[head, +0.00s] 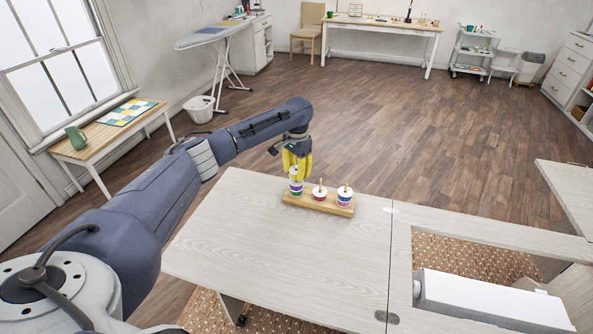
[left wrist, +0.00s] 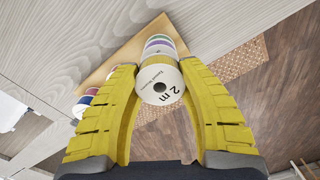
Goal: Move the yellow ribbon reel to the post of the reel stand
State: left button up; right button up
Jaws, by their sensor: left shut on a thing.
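The wooden reel stand (head: 320,205) sits on the pale cabinet top and carries ribbon reels around upright posts. My left gripper (head: 297,170) is over its left end, pointing down. It is shut on a reel with a white "2 m" face (left wrist: 161,84), one yellow finger on each side. My right gripper is out of view.
The middle post bears a red reel (head: 320,193); the right post bears a blue and red stack (head: 345,196). The cabinet top (head: 250,240) is clear left of and in front of the stand. A white sewing machine (head: 490,300) lies in the opening at right.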

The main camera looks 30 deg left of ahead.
pick_arm(q)
jog(key=shift+f, duration=0.65)
jog(key=o, duration=1.1)
jog(key=shift+c, duration=0.2)
notch_tip(320, 180, up, 12)
jog(key=shift+w, duration=0.15)
